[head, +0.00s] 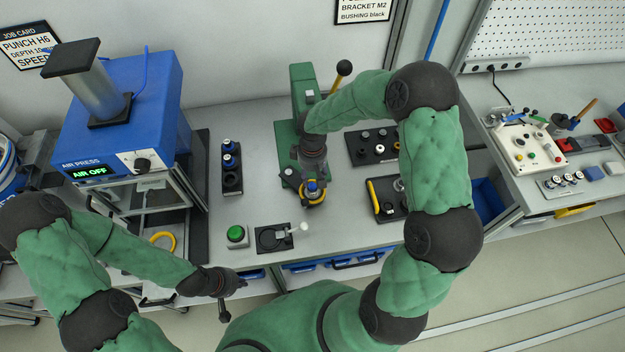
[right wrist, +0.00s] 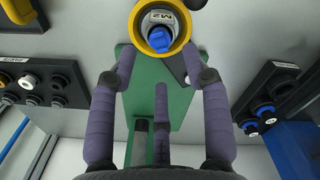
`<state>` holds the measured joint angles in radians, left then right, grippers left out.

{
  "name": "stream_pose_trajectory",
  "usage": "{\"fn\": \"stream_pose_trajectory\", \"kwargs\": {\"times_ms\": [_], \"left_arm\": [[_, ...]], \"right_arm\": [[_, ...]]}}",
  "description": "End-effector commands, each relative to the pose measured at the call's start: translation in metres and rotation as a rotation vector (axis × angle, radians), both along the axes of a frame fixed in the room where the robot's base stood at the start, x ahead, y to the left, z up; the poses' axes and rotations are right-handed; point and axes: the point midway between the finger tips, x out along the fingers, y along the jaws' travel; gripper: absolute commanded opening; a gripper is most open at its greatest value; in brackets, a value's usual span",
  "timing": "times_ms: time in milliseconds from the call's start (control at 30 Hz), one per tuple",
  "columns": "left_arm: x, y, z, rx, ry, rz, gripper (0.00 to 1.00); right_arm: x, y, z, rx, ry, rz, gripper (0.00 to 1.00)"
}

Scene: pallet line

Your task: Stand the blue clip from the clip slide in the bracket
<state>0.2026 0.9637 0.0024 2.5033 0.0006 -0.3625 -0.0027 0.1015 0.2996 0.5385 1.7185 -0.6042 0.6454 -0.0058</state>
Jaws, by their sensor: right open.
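The bracket (right wrist: 160,15), a grey part marked M2 in a yellow ring, sits on the green press. It shows in the head view as a yellow ring (head: 313,198). A blue clip (right wrist: 159,40) shows inside the ring, its blue end toward the wrist camera; how deep it sits I cannot tell. My right gripper (right wrist: 158,72) is open, its fingers just short of the ring and clear of the clip; in the head view it is over the press (head: 313,172). The black clip slide (head: 231,182) holds blue-topped pieces at its back. My left gripper (head: 224,308) hangs low at the front; its fingers are unclear.
A green press column (head: 302,85) with a black-knobbed lever stands behind the bracket. Black trays (head: 372,147) of dark parts lie to the right. The blue air press (head: 125,115) stands left. A green button (head: 237,234) and a small black fixture (head: 273,238) lie in front.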

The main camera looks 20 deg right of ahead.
Motion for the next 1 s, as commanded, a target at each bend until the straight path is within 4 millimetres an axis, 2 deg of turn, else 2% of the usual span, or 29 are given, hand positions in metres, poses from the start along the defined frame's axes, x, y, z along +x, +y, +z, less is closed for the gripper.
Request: {"fn": "stream_pose_trajectory", "kwargs": {"times_ms": [33, 200, 400, 1000], "left_arm": [[0.0, 0.0, 0.002, 0.0, 0.0, 0.0, 0.0], [0.0, 0.0, 0.004, 0.0, 0.0, 0.0, 0.0], [0.0, 0.0, 0.005, 0.0, 0.0, 0.0, 0.0], [0.0, 0.0, 0.005, 0.0, 0.0, 0.0, 0.0]], "right_arm": [[0.001, 0.0, 0.012, -0.001, -0.005, 0.001, 0.48], [0.001, 0.0, 0.043, 0.0, -0.003, 0.0, 0.48], [0.001, 0.0, 0.063, 0.0, 0.0, 0.001, 0.48], [0.0, 0.0, 0.068, 0.0, 0.001, 0.001, 0.48]]}}
